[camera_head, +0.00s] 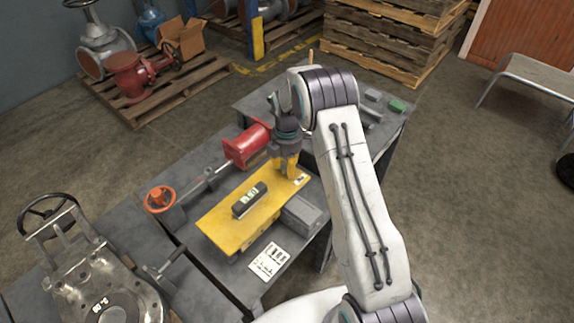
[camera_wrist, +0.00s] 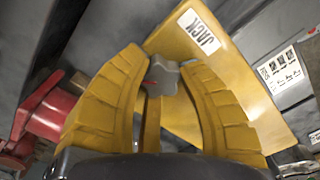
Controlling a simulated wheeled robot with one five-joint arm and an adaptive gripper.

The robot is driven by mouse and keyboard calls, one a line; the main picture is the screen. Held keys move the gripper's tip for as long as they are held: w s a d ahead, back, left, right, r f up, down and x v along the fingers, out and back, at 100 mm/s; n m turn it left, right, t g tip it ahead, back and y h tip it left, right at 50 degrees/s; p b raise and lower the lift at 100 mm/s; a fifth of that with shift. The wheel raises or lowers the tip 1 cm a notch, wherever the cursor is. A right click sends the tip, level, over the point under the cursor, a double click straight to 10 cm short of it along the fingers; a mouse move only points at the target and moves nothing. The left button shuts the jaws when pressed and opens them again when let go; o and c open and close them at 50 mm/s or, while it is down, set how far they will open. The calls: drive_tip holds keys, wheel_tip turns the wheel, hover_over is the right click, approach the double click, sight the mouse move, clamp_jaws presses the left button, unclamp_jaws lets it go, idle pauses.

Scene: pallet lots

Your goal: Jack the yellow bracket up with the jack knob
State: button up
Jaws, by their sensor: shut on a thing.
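The yellow bracket (camera_head: 235,228) is a flat plate on the grey bench, with a dark level gauge (camera_head: 249,200) lying on top. Its far end carries a white JACK label, readable in the wrist view on the bracket (camera_wrist: 236,85). My gripper (camera_head: 287,172) points down at that far end, beside the label. In the wrist view my gripper (camera_wrist: 162,68) has its yellow fingers shut around a small grey knob (camera_wrist: 166,79), the jack knob by its place. The fingers hide much of the knob and its base. The bracket's tilt is hard to judge.
A red flanged part (camera_head: 247,146) and an orange handwheel (camera_head: 160,198) on a shaft lie left of the bracket. A grey block (camera_head: 300,213) and a white card (camera_head: 269,261) are close by. A large grey valve (camera_head: 100,285) stands front left. Floor right is open.

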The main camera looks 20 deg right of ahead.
drive_tip(key=shift+f, duration=0.1)
drive_tip(key=m+b, duration=0.1)
drive_tip(key=m, duration=0.2)
drive_tip(key=shift+f, duration=0.1)
drive_tip(key=m+b, duration=0.1)
drive_tip(key=m, duration=0.3)
drive_tip(key=shift+s+m, duration=0.1)
drive_tip(key=shift+m, duration=0.3)
drive_tip(key=m, duration=0.3)
drive_tip(key=shift+m+b, duration=0.3)
drive_tip(key=shift+b, duration=0.1)
drive_tip(key=m, duration=0.3)
drive_tip(key=shift+m, duration=0.3)
drive_tip(key=m, duration=0.3)
drive_tip(key=shift+m+b, duration=0.3)
drive_tip(key=shift+b, duration=0.05)
drive_tip(key=m, duration=0.3)
drive_tip(key=shift+m, duration=0.3)
drive_tip(key=m, duration=0.3)
drive_tip(key=shift+m, duration=0.3)
drive_tip(key=shift+s+m, duration=0.1)
drive_tip(key=shift+m, duration=1.8)
